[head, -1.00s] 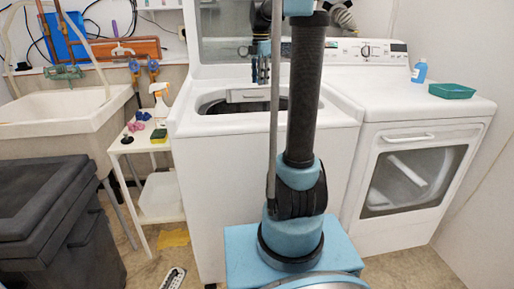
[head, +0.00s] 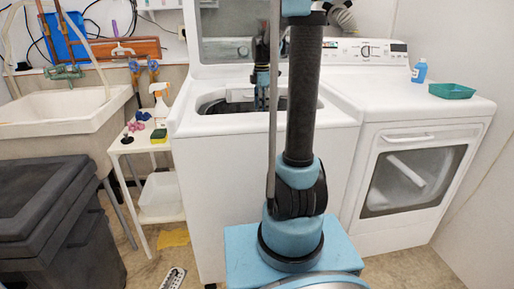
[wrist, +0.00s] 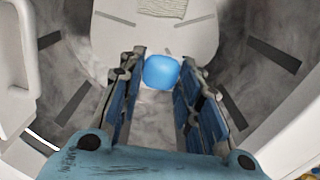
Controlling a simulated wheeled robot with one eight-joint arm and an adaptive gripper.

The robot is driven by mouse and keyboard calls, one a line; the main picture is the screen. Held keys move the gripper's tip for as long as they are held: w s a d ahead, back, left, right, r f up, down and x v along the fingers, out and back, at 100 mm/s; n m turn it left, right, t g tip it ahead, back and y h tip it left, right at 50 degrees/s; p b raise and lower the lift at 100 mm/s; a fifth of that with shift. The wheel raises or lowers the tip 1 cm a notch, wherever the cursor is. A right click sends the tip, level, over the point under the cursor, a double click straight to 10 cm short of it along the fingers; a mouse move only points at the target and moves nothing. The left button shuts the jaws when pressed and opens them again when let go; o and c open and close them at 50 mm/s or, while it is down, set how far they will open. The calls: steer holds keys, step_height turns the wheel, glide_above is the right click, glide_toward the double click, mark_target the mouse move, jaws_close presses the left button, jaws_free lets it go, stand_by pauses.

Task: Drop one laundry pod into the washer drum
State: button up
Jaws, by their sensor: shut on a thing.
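My gripper (wrist: 160,75) is shut on a blue laundry pod (wrist: 161,72), held between its fingertips in the wrist view. The pod and gripper are over the washer drum (wrist: 75,70), whose grey wall with dark slots surrounds them. In the head view the top-load washer (head: 255,145) stands with its lid raised, and my gripper (head: 262,98) reaches down into the drum opening (head: 213,106). The pod cannot be made out in the head view. My arm column hides part of the washer's front and right side.
A white dryer (head: 415,160) stands at right with a green tray (head: 452,91) and a blue bottle (head: 419,71) on top. At left a small shelf (head: 135,143) holds a spray bottle (head: 160,104) and a sponge (head: 159,136). A dark bin (head: 50,215) stands front left.

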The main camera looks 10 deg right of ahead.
steer(key=shift+f, duration=0.25)
steer(key=o, duration=0.9)
steer(key=shift+r, duration=0.15)
step_height(320, 180, up, 12)
steer(key=shift+w+f, duration=0.1)
steer(key=shift+f, duration=0.1)
